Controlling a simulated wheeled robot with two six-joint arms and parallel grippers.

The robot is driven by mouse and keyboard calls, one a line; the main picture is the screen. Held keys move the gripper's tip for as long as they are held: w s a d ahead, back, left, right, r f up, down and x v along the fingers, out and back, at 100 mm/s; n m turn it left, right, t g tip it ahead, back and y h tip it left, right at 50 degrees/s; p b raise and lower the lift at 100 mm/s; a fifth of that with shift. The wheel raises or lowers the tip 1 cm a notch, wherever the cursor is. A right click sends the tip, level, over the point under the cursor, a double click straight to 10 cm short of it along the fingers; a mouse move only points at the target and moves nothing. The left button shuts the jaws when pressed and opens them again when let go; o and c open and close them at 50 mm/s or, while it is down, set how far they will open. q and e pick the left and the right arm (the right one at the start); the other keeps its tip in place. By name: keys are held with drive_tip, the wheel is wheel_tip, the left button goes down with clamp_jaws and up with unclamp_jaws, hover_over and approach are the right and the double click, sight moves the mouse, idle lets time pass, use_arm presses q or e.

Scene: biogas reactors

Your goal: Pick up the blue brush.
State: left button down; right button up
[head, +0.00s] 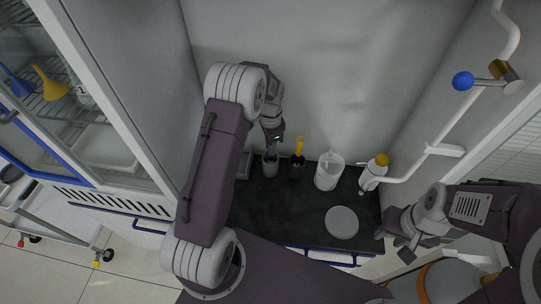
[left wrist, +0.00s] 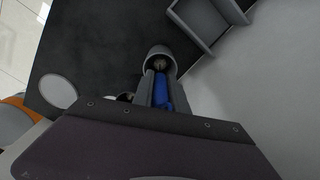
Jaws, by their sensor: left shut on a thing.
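The blue brush (left wrist: 161,92) shows in the left wrist view, upright between the two fingers of my left gripper (left wrist: 160,86). Its lower end reaches into a grey cup (left wrist: 159,54). In the head view, my left gripper (head: 272,146) is directly above that grey cup (head: 270,167) and hides the blue brush. The left gripper is shut on the brush handle. My right gripper (head: 394,243) is at the right, beyond the right edge of the dark worktop, with its fingers apart and nothing seen between them.
On the dark worktop (head: 285,213), a dark cup with a yellow brush (head: 299,146) stands close right of the grey cup. Further right are a white jug (head: 328,173), a yellow-capped bottle (head: 374,172) and a pale round disc (head: 342,222). White pipework (head: 440,150) rises at the right.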

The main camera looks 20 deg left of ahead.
idle(0.5)
use_arm(q)
wheel_tip(320, 180, up, 18)
drive_tip(key=b, duration=0.1)
idle(0.5)
